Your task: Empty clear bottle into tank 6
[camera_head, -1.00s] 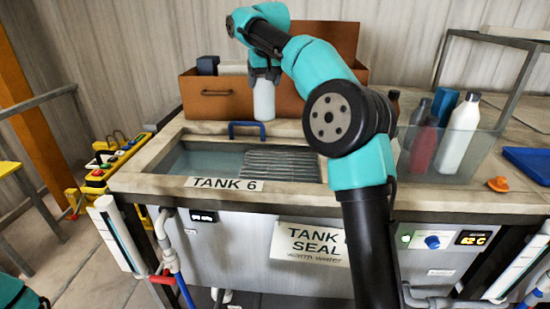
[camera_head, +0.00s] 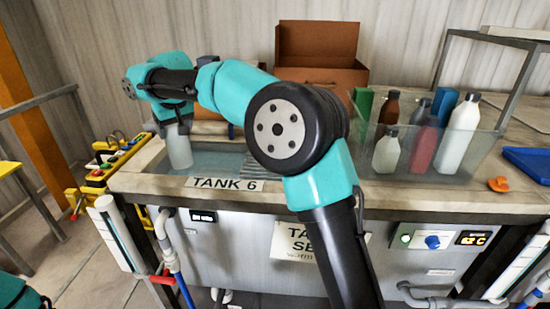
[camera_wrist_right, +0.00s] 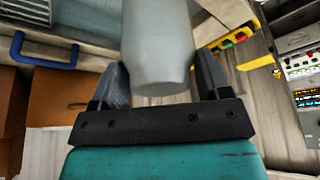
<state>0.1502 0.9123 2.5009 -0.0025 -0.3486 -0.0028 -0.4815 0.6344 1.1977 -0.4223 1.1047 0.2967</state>
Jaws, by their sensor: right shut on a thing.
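The pale, translucent clear bottle (camera_head: 179,150) is held in my right gripper (camera_head: 178,126) over the left part of tank 6. It looks close to upright, with a slight lean. Its upper end is hidden by the gripper, and no liquid is seen leaving it. In the right wrist view the bottle (camera_wrist_right: 157,45) sits between the two dark fingers of the gripper (camera_wrist_right: 160,78). Tank 6 (camera_head: 150,184) holds bluish water and has its label (camera_head: 225,184) on the front rim. My left gripper is not in view.
A clear bin (camera_head: 440,172) with several bottles stands right of my arm. A brown box (camera_head: 316,45) is behind the tank. A blue handle (camera_wrist_right: 45,52) shows in the wrist view. A yellow rack (camera_head: 98,170) with coloured knobs is left of the tank. An orange cap (camera_head: 498,184) lies at right.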

